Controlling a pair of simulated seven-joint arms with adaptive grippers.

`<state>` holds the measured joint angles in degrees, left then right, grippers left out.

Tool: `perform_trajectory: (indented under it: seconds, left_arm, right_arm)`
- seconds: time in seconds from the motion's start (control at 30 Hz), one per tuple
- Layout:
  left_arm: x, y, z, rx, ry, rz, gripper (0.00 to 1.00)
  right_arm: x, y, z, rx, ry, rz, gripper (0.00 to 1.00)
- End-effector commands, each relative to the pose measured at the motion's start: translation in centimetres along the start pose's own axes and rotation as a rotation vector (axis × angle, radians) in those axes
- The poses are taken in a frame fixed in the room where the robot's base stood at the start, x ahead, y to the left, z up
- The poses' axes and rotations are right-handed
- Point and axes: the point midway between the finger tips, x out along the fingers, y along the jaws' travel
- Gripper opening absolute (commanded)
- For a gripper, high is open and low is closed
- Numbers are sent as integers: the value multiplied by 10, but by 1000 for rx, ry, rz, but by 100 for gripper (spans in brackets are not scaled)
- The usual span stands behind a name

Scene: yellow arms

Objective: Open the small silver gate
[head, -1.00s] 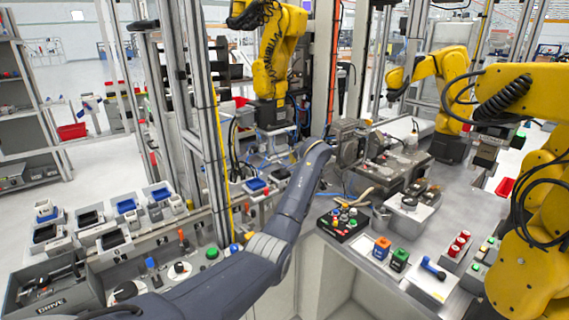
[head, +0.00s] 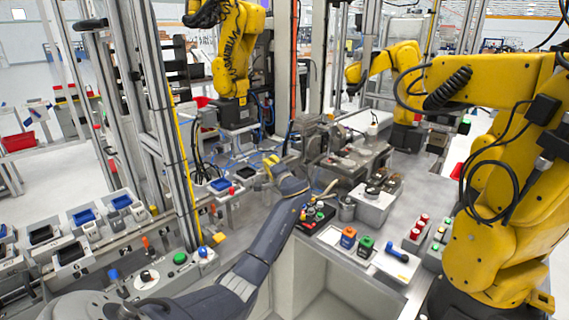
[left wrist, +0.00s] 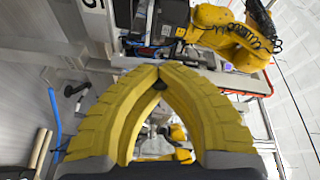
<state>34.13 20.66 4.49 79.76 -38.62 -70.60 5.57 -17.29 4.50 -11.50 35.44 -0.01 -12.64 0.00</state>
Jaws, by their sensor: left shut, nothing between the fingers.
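A silver-grey metal fixture (head: 312,138) stands at the back of the bench in the head view; I cannot tell clearly which of its parts is the small gate. My left gripper (head: 268,160) is just left of and in front of this fixture, apart from it as far as I can see. In the left wrist view its two yellow fingers (left wrist: 160,72) meet at the tips, with nothing between them. A flat grey metal panel (left wrist: 28,105) fills the left side of that view. My right gripper is not in view.
A black button box (head: 312,217) sits beside my left forearm. Orange (head: 348,237) and green (head: 365,247) blocks stand on the right bench. Yellow robot arms stand at the back (head: 235,60) and right (head: 490,210). A silver post with a yellow strip (head: 165,110) rises at left.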

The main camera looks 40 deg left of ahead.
Motion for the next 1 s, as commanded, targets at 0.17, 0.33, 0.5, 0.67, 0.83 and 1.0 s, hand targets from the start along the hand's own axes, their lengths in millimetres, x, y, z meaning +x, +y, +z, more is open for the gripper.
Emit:
perform_trajectory:
  seconds: [0.17,0.33,0.5,0.67,0.83,1.0]
  left_arm:
    - [3,-4,8,2,-1,-20,0]
    - [3,-4,9,2,-2,-22,0]
    - [3,-4,9,3,-2,-22,0]
    - [3,-4,9,3,-3,-21,12]
    - [4,-3,10,5,-5,-20,25]
    - [4,-3,11,6,-6,-20,25]
  right_arm:
    - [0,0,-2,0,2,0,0]
    - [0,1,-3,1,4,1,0]
    - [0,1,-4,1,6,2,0]
    - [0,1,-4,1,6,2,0]
    - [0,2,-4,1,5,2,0]
    - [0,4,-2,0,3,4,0]
